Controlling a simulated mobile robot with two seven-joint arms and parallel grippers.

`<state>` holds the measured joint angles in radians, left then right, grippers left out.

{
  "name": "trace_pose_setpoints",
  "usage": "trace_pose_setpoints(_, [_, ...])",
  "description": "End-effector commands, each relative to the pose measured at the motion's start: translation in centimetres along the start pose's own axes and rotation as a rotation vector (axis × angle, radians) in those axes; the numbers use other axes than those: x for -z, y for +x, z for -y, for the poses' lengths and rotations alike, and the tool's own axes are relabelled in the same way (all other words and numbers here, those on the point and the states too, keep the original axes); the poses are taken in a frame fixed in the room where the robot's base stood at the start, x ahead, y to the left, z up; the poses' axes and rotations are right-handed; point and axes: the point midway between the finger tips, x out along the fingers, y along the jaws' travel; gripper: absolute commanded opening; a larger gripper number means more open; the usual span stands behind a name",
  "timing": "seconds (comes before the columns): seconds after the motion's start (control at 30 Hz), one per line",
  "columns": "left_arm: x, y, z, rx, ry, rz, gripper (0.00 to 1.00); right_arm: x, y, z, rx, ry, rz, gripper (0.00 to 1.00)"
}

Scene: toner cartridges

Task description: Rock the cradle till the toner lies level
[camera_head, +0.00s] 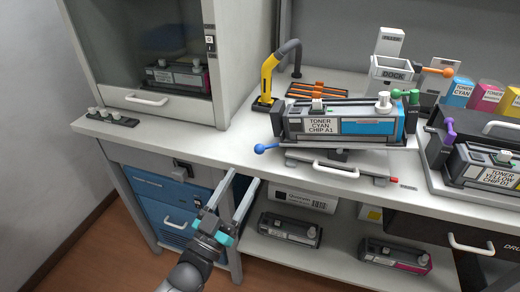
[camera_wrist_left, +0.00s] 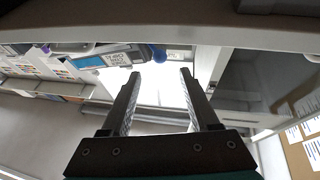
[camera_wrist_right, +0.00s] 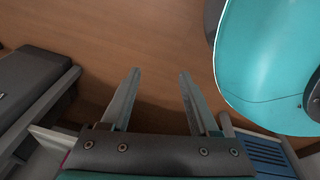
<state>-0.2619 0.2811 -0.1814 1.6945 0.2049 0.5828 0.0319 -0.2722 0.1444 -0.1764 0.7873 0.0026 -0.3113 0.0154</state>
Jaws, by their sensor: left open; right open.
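A cartridge labelled TONER CYAN CHIP A1 (camera_head: 365,127) lies in the cradle (camera_head: 350,145) on the counter. It looks roughly level, but I cannot tell exactly. A blue ball knob (camera_head: 260,149) sticks out at the cradle's left end. My left gripper (camera_head: 246,178) is open and empty, below and left of the knob at the counter's front edge. In the left wrist view the knob (camera_wrist_left: 158,53) shows beyond the open fingertips (camera_wrist_left: 160,73), apart from them. My right gripper (camera_wrist_right: 158,74) is open and empty over the wooden floor; it is outside the head view.
A yellow bent arm (camera_head: 267,78) stands behind the cradle's left end. A yellow cartridge (camera_head: 485,170) sits in a tray at right. A lower shelf (camera_head: 270,247) holds cartridges. Bare counter (camera_head: 195,145) lies left of the knob.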

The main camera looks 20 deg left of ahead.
Motion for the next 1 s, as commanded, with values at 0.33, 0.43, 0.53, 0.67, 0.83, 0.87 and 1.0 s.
trace_pose_setpoints(0.33, [-0.1, 6.5, 0.0, 0.000, 0.000, -0.001, 0.61, 2.4, -0.1, 1.1, 0.013, 0.003, -0.014, 0.61])
trace_pose_setpoints(0.43, [-0.1, 7.8, 0.0, 0.000, 0.000, 0.000, 0.61, 2.9, -0.2, 1.2, 0.015, 0.003, -0.016, 0.61])
trace_pose_setpoints(0.53, [-0.1, 8.7, 0.0, 0.000, 0.000, 0.000, 0.61, 3.3, -0.3, 1.4, 0.017, 0.004, -0.016, 0.61])
trace_pose_setpoints(0.67, [-0.2, 9.3, 0.0, 0.000, 0.000, 0.003, 0.61, 3.6, -0.4, 1.5, 0.018, 0.004, -0.017, 0.61])
trace_pose_setpoints(0.83, [-0.1, 9.5, 0.0, 0.000, 0.000, 0.003, 0.61, 3.6, -0.4, 1.5, 0.018, 0.004, -0.015, 0.61])
trace_pose_setpoints(0.87, [-0.1, 9.5, 0.0, 0.000, 0.000, 0.003, 0.61, 3.6, -0.4, 1.5, 0.018, 0.003, -0.015, 0.61])
trace_pose_setpoints(1.0, [-0.1, 9.5, 0.0, 0.000, 0.000, 0.003, 0.58, 3.6, -0.4, 1.5, 0.018, 0.003, -0.016, 0.61])
